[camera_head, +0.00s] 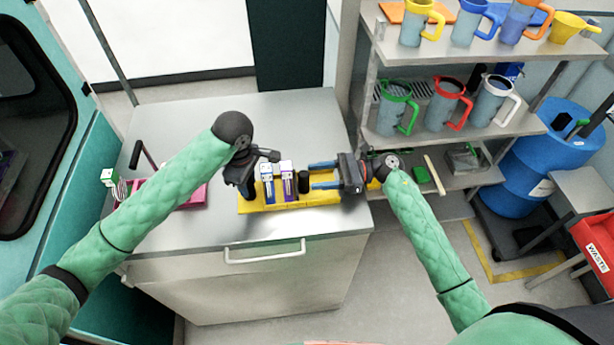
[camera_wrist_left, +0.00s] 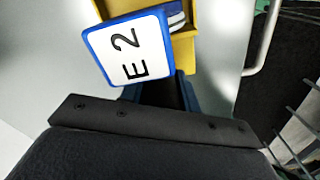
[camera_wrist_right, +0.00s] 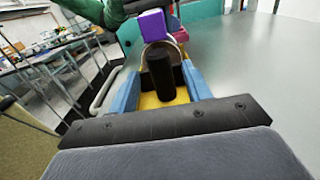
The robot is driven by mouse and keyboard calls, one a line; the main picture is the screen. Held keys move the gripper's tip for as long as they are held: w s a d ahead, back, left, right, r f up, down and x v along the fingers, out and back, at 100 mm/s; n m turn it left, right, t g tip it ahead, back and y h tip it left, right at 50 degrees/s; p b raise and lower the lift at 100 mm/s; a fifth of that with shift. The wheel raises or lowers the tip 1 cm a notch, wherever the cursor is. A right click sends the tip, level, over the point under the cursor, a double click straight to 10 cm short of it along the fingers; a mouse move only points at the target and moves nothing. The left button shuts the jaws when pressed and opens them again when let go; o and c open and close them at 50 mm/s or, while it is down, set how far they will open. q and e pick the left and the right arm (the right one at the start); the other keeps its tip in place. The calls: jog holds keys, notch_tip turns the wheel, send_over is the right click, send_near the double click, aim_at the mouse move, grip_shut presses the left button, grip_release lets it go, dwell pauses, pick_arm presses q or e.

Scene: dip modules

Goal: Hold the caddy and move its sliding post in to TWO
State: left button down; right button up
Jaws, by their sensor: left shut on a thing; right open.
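The yellow caddy (camera_head: 318,199) lies on the steel worktop and also shows in the left wrist view (camera_wrist_left: 184,52). A blue-edged module (camera_head: 267,183) and a purple module (camera_head: 287,182) stand upright in it. The label "E 2" (camera_wrist_left: 130,52) fills much of the left wrist view. The black sliding post (camera_head: 303,182) stands right of the modules. My left gripper (camera_head: 251,190) is shut at the caddy's left end; its grip is mostly hidden. My right gripper (camera_head: 312,177) is open, its blue fingers on either side of the post (camera_wrist_right: 160,75), with gaps showing.
A pink tray (camera_head: 196,198) with another module (camera_head: 110,178) is at the worktop's left. A shelf (camera_head: 450,128) with several jugs stands to the right, beside a blue drum (camera_head: 545,160). The worktop behind the caddy is clear.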

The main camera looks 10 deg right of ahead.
jog(key=d, duration=0.7)
jog(key=shift+d, duration=0.3)
jog(key=shift+d, duration=1.1)
jog(key=a, duration=1.1)
jog(key=shift+a, duration=0.4)
jog(key=shift+c, duration=0.3)
